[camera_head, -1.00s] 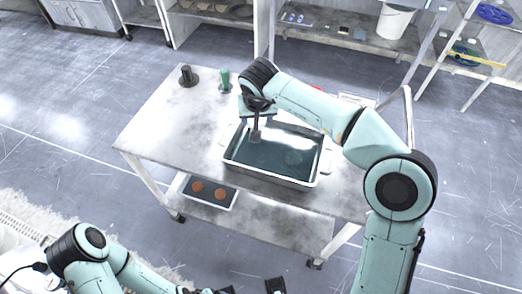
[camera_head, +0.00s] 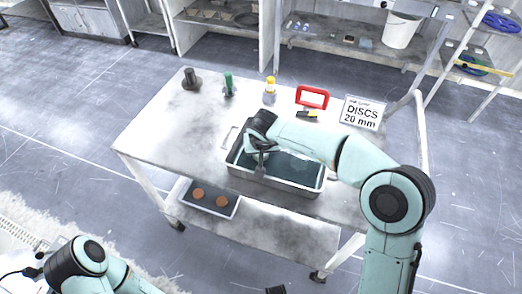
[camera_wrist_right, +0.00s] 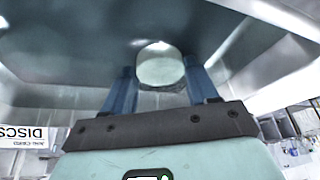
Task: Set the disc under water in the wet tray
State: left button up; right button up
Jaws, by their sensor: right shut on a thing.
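The wet tray (camera_head: 322,187) is a grey rectangular pan with dark water in it, standing on the metal bench. My right gripper (camera_head: 261,170) points down inside the tray, toward its left part, with its tips low at the water. In the right wrist view, a pale round disc (camera_wrist_right: 161,66) sits between the two blue fingers of the right gripper (camera_wrist_right: 160,78), which is shut on it. I cannot tell whether the disc touches the tray floor. In the head view the disc is hidden. My left arm is at the lower left, its gripper out of the picture.
On the bench stand a dark knob-shaped object (camera_head: 190,79), a green bottle (camera_head: 228,86), a yellow-capped bottle (camera_head: 269,91), a red frame (camera_head: 312,97) and a "DISCS 20 mm" sign (camera_head: 360,113). A lower-shelf tray (camera_head: 232,212) holds two brown round pieces. The bench's left part is clear.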

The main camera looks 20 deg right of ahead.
jog(key=o, duration=1.1)
jog(key=p+v, duration=0.3)
jog(key=v, duration=0.9)
jog(key=shift+p, duration=0.3)
